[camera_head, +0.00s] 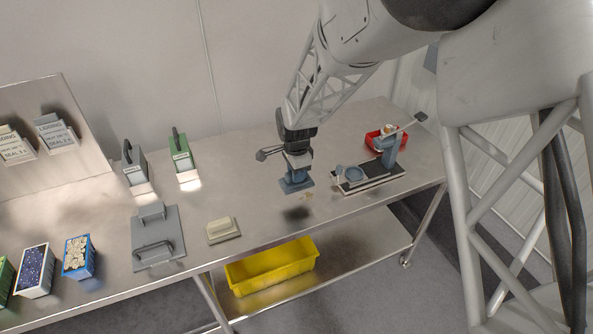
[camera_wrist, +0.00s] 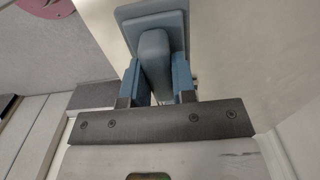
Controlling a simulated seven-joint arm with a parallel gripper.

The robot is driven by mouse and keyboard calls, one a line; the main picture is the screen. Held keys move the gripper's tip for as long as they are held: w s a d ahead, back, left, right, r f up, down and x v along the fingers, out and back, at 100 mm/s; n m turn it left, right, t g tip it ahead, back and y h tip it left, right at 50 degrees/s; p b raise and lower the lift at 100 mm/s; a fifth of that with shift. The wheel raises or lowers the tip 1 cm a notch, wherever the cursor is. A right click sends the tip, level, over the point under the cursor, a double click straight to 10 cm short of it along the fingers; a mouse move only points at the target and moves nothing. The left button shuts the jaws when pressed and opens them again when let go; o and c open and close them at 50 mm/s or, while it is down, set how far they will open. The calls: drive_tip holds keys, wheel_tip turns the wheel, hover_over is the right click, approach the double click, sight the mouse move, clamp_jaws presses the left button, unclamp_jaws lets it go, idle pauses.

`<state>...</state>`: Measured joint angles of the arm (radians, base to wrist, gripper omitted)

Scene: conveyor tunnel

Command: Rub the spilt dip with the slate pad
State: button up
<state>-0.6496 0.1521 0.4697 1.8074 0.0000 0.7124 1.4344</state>
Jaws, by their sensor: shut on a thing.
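The slate pad (camera_head: 296,186) is a blue-grey plate with an upright handle. My gripper (camera_head: 297,165) is shut on its handle. In the wrist view my gripper's blue fingers (camera_wrist: 156,82) press on both sides of the handle, and the slate pad (camera_wrist: 124,16) spreads out beyond them. The pad appears to hang above the table, with a dark shadow below it. The spilt dip (camera_head: 306,196) seems to be a small faint tan smear on the steel table, just to the right of and below the pad in the head view. Part of it may be hidden.
A cream-handled pad (camera_head: 222,229) and a grey plate with handles (camera_head: 170,246) lie to the left. A yellow tub (camera_head: 270,268) sits on the lower shelf.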

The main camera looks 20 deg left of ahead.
drive_tip(key=shift+f, duration=3.1)
drive_tip(key=shift+w+d+f, duration=0.3)
drive_tip(key=shift+d+f, duration=0.05)
drive_tip(key=shift+f, duration=0.25)
drive_tip(key=shift+c, duration=0.3)
drive_tip(key=shift+w+d, duration=0.75)
drive_tip(key=shift+w, duration=0.05)
drive_tip(key=shift+w+d+f, duration=0.2)
drive_tip(key=shift+w+d, duration=0.35)
drive_tip(key=shift+d, duration=0.05)
clamp_jaws()
drive_tip(key=shift+w+d+r, duration=0.2)
drive_tip(key=shift+w+d, duration=0.85)
drive_tip(key=shift+w, duration=0.05)
drive_tip(key=shift+w+d+f, duration=0.2)
drive_tip(key=shift+d, duration=0.05)
drive_tip(key=shift+s+a+r, duration=0.15)
drive_tip(key=shift+s+a, duration=0.65)
drive_tip(key=shift+a, duration=0.05)
drive_tip(key=shift+s+a+f, duration=0.2)
drive_tip(key=shift+s+a+r, duration=0.15)
drive_tip(key=shift+s+a, duration=1.7)
drive_tip(key=shift+s, duration=0.05)
drive_tip(key=shift+s+a+r, duration=0.1)
drive_tip(key=shift+a+r, duration=0.05)
drive_tip(key=shift+r, duration=4)
